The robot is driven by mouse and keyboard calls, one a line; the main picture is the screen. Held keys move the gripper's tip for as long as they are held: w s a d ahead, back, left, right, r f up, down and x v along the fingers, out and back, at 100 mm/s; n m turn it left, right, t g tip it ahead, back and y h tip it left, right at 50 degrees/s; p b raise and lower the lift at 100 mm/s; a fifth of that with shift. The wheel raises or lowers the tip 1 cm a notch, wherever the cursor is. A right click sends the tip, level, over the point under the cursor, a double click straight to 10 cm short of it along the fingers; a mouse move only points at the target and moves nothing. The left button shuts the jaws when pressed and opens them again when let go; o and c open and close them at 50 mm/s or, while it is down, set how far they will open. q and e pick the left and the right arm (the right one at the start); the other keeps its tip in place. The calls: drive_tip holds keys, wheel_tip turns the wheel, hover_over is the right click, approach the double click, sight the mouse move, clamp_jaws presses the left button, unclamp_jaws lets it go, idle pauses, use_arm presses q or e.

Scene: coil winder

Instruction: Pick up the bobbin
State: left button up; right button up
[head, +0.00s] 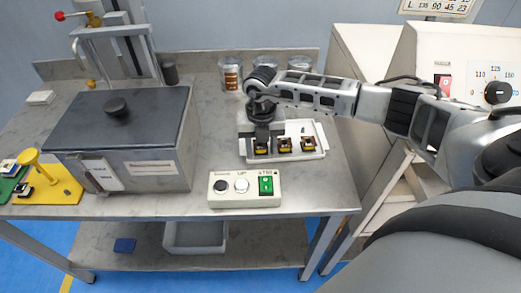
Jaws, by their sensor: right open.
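Several small dark pieces with yellow-brown windings, which look like bobbins, stand in a row in a white tray (320,134). The left bobbin (261,149) is directly below my right gripper (263,136), partly hidden by it. The middle bobbin (284,146) and the right bobbin (307,145) are clear of the gripper. My right gripper points down and is open, its fingers at the left bobbin's top. I cannot tell whether they touch it. My left gripper is out of view.
A control box (245,189) with buttons and a green switch stands in front of the tray. A large grey lidded box (140,140) is to the left. Clear cups (231,74) stand behind. Bare metal table (215,125) shows between box and tray.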

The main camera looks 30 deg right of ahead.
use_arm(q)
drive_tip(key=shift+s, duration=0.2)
use_arm(e)
drive_tip(key=c, duration=0.7)
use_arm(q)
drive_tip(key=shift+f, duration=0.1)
use_arm(e)
drive_tip(key=shift+c, duration=0.2)
drive_tip(key=shift+r, duration=0.15)
